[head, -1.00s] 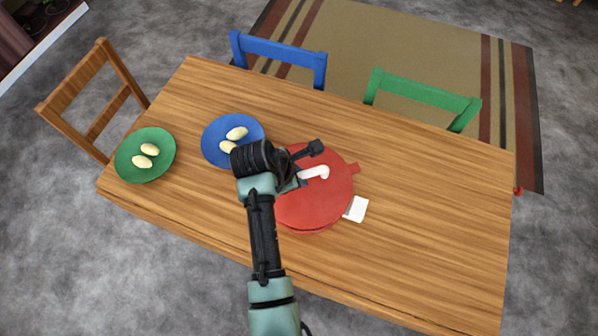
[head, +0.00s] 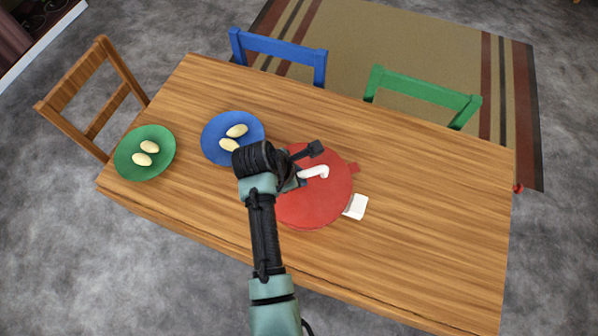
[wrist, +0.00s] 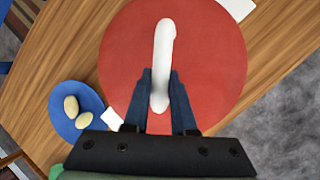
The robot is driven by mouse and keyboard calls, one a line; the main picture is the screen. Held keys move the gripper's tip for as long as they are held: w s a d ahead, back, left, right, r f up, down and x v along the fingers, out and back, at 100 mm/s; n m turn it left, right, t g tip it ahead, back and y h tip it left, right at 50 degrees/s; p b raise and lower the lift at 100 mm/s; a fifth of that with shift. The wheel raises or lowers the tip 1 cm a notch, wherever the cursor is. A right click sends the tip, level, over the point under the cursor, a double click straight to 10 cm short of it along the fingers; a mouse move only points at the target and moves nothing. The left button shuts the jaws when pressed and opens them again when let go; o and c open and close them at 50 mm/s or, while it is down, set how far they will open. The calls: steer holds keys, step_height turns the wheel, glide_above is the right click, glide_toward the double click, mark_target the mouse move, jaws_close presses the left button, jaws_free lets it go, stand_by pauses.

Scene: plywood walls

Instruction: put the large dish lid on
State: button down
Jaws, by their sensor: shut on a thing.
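The large dish lid (head: 322,200) is a round red disc with a white bar handle (head: 313,172). My gripper (wrist: 162,80) is shut on the near part of this handle, one finger on each side in the wrist view. The lid (wrist: 215,70) fills the middle of the wrist view and looks about level. A small red tab (head: 353,168) shows at its right edge in the head view, perhaps part of the dish beneath. The lid hides the rest of the dish, and I cannot tell whether it touches the rim all round.
A white piece (head: 356,207) lies right of the lid. Left are a blue plate (head: 212,150) and a green plate (head: 126,165), each with pale oval items. The wooden table (head: 440,230) is clear at right. Blue, green and wooden chairs stand around it.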

steer(key=shift+f, duration=0.4)
steer(key=shift+f, duration=0.15)
steer(key=shift+f, duration=0.25)
steer(key=shift+w+f, duration=0.1)
steer(key=shift+f, duration=0.2)
stand_by(0.8)
steer(key=c, duration=0.7)
jaws_free()
steer(key=shift+o, duration=0.2)
steer(key=shift+f, duration=0.1)
steer(key=v, duration=1.3)
